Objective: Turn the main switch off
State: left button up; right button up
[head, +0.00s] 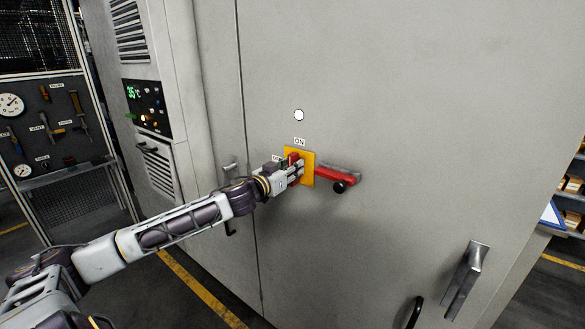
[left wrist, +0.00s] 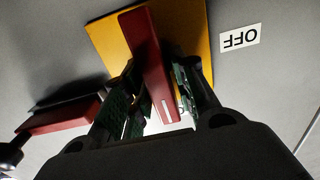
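The main switch's yellow plate (head: 307,180) is on the grey cabinet door, with an ON label (head: 299,142) above it. An OFF label shows in the left wrist view (left wrist: 240,38), beside the plate. The red switch handle (left wrist: 150,50) stands roughly upright along the plate, its white-marked end towards the ON side. My left gripper (head: 294,169) is at the plate. Its fingers lie on both sides of the handle and appear closed on it. They hide part of the handle in the head view. My right gripper is out of view.
A red lever with a black knob (head: 340,187) sticks out right of the plate. A metal door handle (head: 466,280) is at lower right. A control panel (head: 147,108) and a tool board (head: 45,125) stand at left. A white round lamp (head: 299,115) is above the switch.

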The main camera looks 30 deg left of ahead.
pick_arm(q)
jog(key=shift+c, duration=0.6)
jog(key=shift+m, duration=0.5)
jog(key=m+p, duration=0.1)
jog(key=m, duration=0.2)
jog(key=shift+d+p, duration=0.15)
jog(key=shift+p, duration=0.15)
jog(key=m, duration=0.2)
jog(key=m+p, duration=0.1)
jog(key=m, duration=0.1)
jog(key=shift+d+m, duration=0.2)
jog(key=shift+m, duration=0.1)
jog(key=m, duration=0.2)
jog(key=m+p, duration=0.1)
jog(key=m, duration=0.1)
jog(key=shift+d+f, duration=0.1)
jog(key=shift+f, duration=0.1)
jog(key=m, duration=0.3)
jog(key=m+p, duration=0.1)
jog(key=m, duration=0.1)
jog(key=shift+f+m, duration=0.3)
